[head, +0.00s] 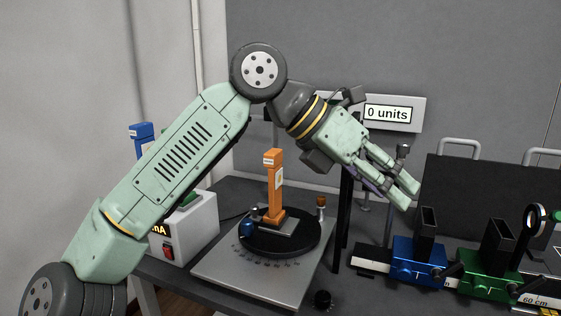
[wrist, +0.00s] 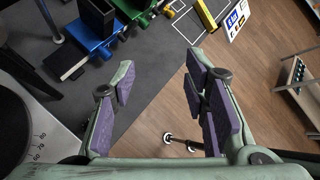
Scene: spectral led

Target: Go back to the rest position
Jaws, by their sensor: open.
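My gripper (head: 408,193) is raised over the bench, to the right of the round black turntable and above the blue holder. Beyond the fingers lie the bench edge and the wooden floor. My arm reaches up from the lower left of the head view and bends down toward the right.
An orange post (head: 273,185) stands on the black turntable (head: 255,243). A blue holder (head: 415,262) and a green holder (head: 488,271) sit on a rail at right. A white power box (head: 190,232) stands at left. A display (head: 388,113) reads "0 units".

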